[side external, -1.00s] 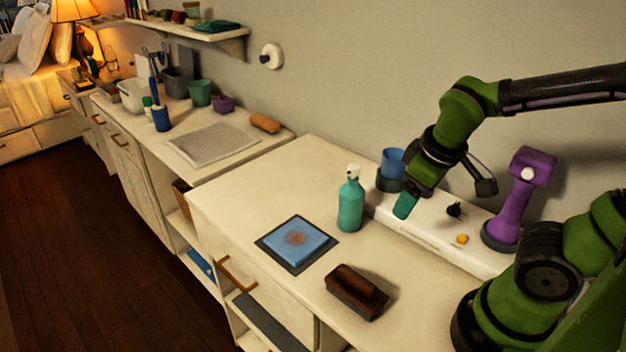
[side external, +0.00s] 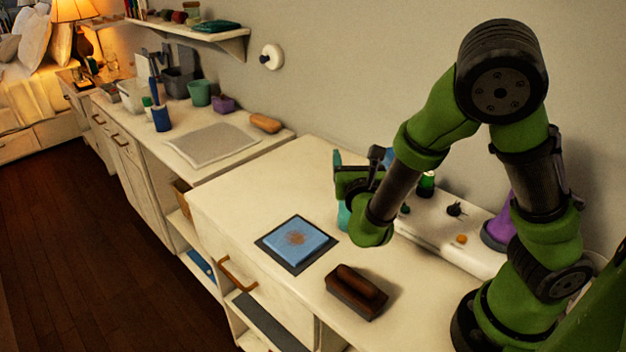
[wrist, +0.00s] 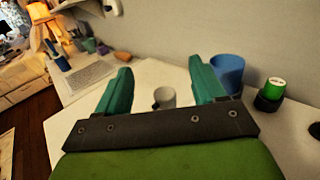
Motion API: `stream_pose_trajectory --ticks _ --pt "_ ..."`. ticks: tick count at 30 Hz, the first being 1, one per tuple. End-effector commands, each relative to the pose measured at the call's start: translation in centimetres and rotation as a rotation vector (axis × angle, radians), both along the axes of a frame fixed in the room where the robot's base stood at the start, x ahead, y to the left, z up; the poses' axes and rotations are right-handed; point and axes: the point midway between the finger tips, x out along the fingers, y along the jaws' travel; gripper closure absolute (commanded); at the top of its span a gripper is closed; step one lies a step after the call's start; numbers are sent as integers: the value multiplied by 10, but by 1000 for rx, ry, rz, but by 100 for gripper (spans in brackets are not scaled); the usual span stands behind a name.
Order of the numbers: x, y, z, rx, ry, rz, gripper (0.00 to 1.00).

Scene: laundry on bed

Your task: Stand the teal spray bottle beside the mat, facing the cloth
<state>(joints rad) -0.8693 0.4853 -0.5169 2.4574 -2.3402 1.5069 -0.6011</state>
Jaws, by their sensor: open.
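In the side view my gripper (side external: 360,165) is over the bottle. The blue cloth (side external: 297,240) with a brown stain lies on the dark mat (side external: 276,257), left of the bottle.
A brown brush (side external: 356,290) lies in front of the mat, to the right. A blue cup (wrist: 228,72) stands right of my fingers. Counter left of the mat is clear.

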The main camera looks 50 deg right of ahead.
Motion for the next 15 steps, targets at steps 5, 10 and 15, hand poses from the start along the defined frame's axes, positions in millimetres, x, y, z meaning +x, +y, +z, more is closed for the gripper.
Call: stream_pose_trajectory --ticks 5,10,15 --pt "0 -1 -17 -1 2 -2 31" --pt "0 -1 -33 0 3 -2 31" --pt "0 -1 -61 0 4 -3 31"
